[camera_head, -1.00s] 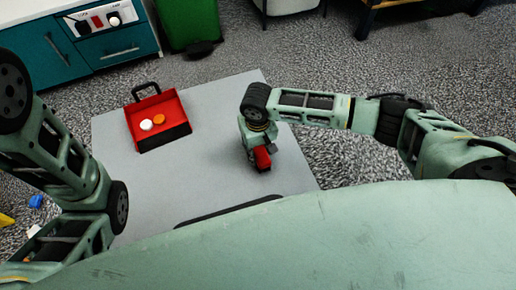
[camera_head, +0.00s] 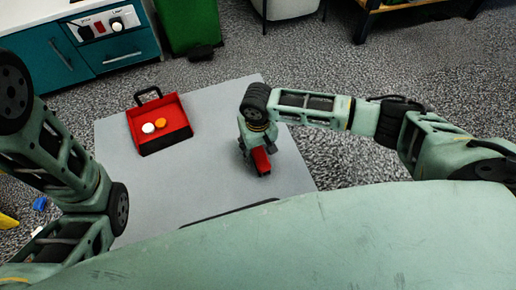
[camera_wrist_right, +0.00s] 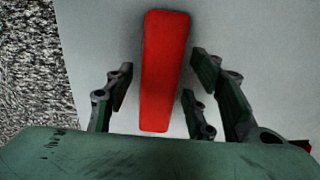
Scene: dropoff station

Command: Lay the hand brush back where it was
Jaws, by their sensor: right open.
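The hand brush (camera_head: 262,161) shows its red handle below my right gripper (camera_head: 256,150) in the head view, on the right part of the grey table. In the right wrist view, the red handle (camera_wrist_right: 165,70) lies lengthwise between the two fingers of my right gripper (camera_wrist_right: 160,88). The fingers are open, with a gap on each side of the handle. The handle appears to rest on the table top; its bristles cannot be made out. My left arm shows at the left of the head view, but its gripper is out of sight.
The table between dustpan and brush is clear. A teal cabinet (camera_head: 115,50) and a green bin (camera_head: 183,25) stand behind.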

